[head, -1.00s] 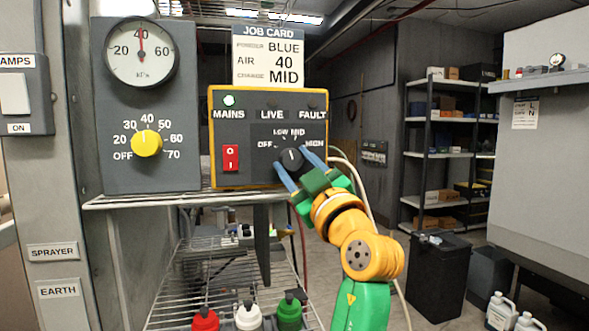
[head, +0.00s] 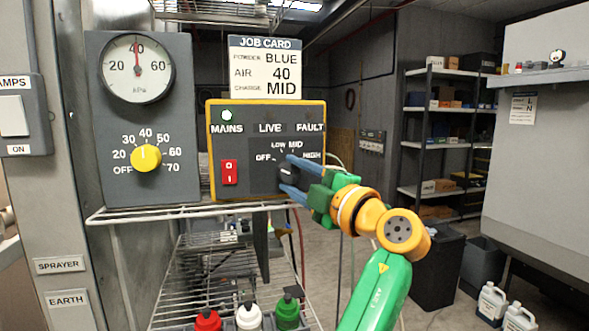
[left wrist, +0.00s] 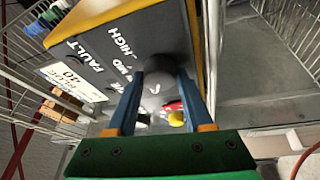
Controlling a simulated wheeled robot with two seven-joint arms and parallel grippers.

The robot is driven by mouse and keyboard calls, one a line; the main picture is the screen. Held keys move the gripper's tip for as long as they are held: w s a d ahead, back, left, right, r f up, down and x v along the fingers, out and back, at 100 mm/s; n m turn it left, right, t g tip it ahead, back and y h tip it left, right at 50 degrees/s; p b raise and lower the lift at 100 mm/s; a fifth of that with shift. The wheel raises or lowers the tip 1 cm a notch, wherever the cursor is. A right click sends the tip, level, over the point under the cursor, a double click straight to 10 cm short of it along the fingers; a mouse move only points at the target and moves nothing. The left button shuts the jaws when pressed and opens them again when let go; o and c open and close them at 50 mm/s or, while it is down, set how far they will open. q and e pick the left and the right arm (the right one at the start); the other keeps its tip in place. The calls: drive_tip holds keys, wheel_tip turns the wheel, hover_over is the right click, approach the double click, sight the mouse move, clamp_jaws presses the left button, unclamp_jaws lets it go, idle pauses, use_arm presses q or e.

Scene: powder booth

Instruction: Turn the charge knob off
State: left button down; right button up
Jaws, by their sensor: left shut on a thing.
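The charge knob (head: 288,172) is a dark round knob on the yellow-edged control box (head: 230,194), with OFF, LOW, MID and HIGH marked around it. My left gripper (head: 287,173) reaches it from the right, its blue fingers above and below the knob. In the left wrist view the fingers (left wrist: 157,98) close on both sides of the grey knob (left wrist: 157,84). The fingers partly cover the knob, and I cannot tell which mark its pointer faces. My right gripper is out of view.
A yellow air knob (head: 146,158) and gauge (head: 137,69) are to the left. A wire shelf (head: 150,214) runs below, with coloured bottles (head: 248,317) lower down.

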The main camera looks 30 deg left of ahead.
use_arm(q)
drive_tip(key=shift+n, duration=0.4)
drive_tip(key=shift+c, duration=1.5)
unclamp_jaws()
drive_tip(key=shift+w, duration=0.1)
drive_tip(key=shift+d+f, duration=0.2)
drive_tip(key=shift+d, duration=0.1)
drive_tip(key=r+b+v, duration=0.1)
drive_tip(key=b+v, duration=0.1)
drive_tip(key=v, duration=0.4)
drive_tip(key=shift+d+f, duration=0.25)
drive_tip(key=shift+f, duration=0.05)
drive_tip(key=shift+a, duration=0.1)
